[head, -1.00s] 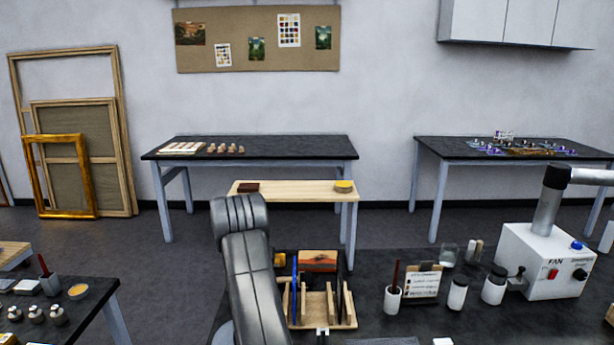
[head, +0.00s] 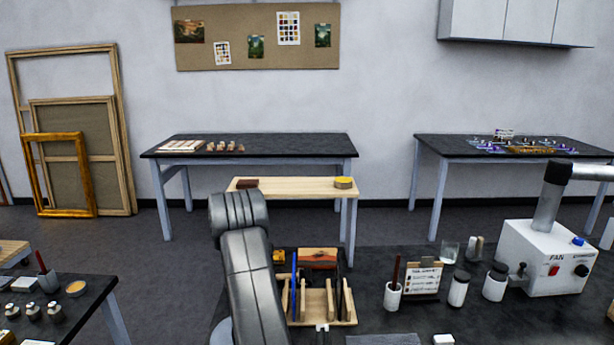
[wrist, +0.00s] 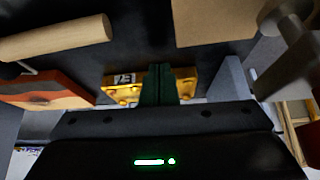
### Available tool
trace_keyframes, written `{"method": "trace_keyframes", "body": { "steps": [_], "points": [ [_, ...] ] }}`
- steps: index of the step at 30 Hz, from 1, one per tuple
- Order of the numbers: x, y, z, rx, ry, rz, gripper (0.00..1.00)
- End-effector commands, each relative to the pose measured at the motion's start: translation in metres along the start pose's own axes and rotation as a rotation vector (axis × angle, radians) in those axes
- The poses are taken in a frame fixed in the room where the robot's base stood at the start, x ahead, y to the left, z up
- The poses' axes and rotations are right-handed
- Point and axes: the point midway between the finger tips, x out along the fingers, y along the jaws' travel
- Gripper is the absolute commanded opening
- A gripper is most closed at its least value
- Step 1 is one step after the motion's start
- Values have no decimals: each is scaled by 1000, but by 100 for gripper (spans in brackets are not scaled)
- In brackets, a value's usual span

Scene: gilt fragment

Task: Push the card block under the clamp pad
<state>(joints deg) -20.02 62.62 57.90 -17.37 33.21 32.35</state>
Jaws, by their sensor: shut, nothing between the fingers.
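In the wrist view my gripper (wrist: 159,72) is shut, its dark green fingertips together and empty. Its fingers overlap a gilt fragment (wrist: 121,88) with a small white label; I cannot tell whether they touch it. A tan flat-faced piece (wrist: 215,22) at the top edge may be the card block, but I cannot be sure. A grey metal part (wrist: 290,20) at upper right may belong to the clamp; no pad can be made out clearly. In the head view my arm hides the gripper, and I cannot identify the block or pad there.
A wooden rod (wrist: 55,40) and an orange-red painted panel (wrist: 45,92) lie left of the fingers. A grey upright piece (wrist: 232,80) stands close on their right. In the head view a wooden rack (head: 318,308), a brush cup (head: 393,296) and jars (head: 458,292) stand on the dark bench.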

Motion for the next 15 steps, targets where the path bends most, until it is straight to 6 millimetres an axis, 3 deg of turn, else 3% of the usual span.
{"method": "trace_keyframes", "body": {
  "steps": [15],
  "points": [
    [-2,-12,18,-12,-17,1,0]
  ]
}}
